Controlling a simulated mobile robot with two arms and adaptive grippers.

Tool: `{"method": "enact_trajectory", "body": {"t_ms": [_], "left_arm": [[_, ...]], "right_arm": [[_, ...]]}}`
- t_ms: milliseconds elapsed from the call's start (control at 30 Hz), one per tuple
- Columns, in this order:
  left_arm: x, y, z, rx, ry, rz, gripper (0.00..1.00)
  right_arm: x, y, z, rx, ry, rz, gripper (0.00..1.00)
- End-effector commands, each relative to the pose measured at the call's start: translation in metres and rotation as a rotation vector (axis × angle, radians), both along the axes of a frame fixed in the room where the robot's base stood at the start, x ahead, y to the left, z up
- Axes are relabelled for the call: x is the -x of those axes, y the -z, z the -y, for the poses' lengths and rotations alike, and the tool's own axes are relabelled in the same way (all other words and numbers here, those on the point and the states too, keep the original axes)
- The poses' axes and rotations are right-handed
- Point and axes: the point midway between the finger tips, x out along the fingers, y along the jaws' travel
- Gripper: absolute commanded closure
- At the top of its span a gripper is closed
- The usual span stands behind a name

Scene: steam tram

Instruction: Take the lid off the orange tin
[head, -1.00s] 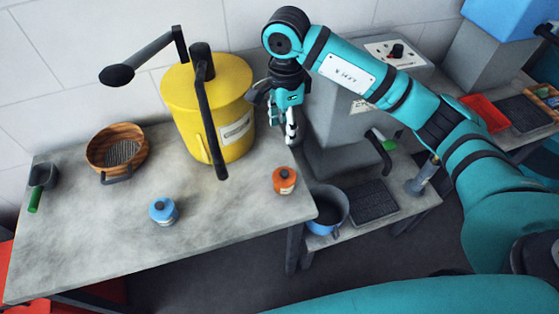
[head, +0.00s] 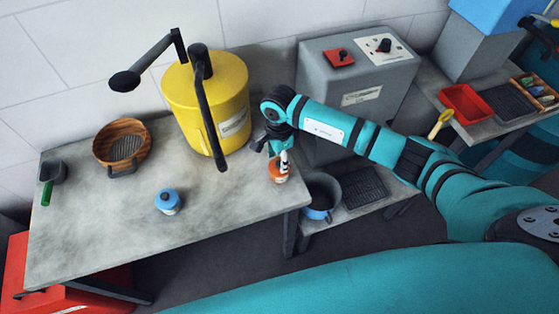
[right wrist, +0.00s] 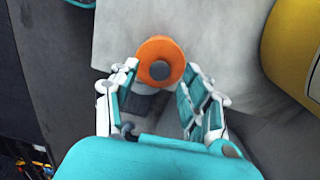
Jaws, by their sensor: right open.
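The orange tin (head: 278,172) stands on the grey worktop near its right front corner. In the right wrist view its round orange lid (right wrist: 160,61) with a dark knob shows from above. My right gripper (head: 281,160) is above and partly in front of the tin in the head view. In the right wrist view the open fingers of my right gripper (right wrist: 158,88) point toward the lid, with the lid just beyond and between the tips. I cannot tell whether they touch it. My left gripper is not in view.
A yellow drum (head: 207,100) with black handles stands behind the tin. A blue tin (head: 168,201) is to the left, and a wooden sieve (head: 122,145) farther left. A blue pot (head: 319,196) is on a lower shelf right of the worktop. The worktop's front is clear.

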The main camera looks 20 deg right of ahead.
Motion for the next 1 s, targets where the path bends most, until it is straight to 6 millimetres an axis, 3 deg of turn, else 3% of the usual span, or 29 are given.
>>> {"method": "enact_trajectory", "body": {"t_ms": [133,367,733,1000], "left_arm": [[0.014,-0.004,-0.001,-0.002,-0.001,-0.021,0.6],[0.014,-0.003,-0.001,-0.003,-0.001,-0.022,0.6],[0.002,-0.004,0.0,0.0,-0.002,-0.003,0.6],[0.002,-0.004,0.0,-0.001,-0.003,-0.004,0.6]], "right_arm": [[0.0,0.013,0.0,-0.001,0.001,0.0,0.53],[0.0,0.015,0.0,-0.001,-0.001,0.001,0.53],[0.0,0.015,0.0,0.0,0.0,0.001,1.0],[0.0,0.015,0.0,0.0,0.0,0.001,1.0]]}}
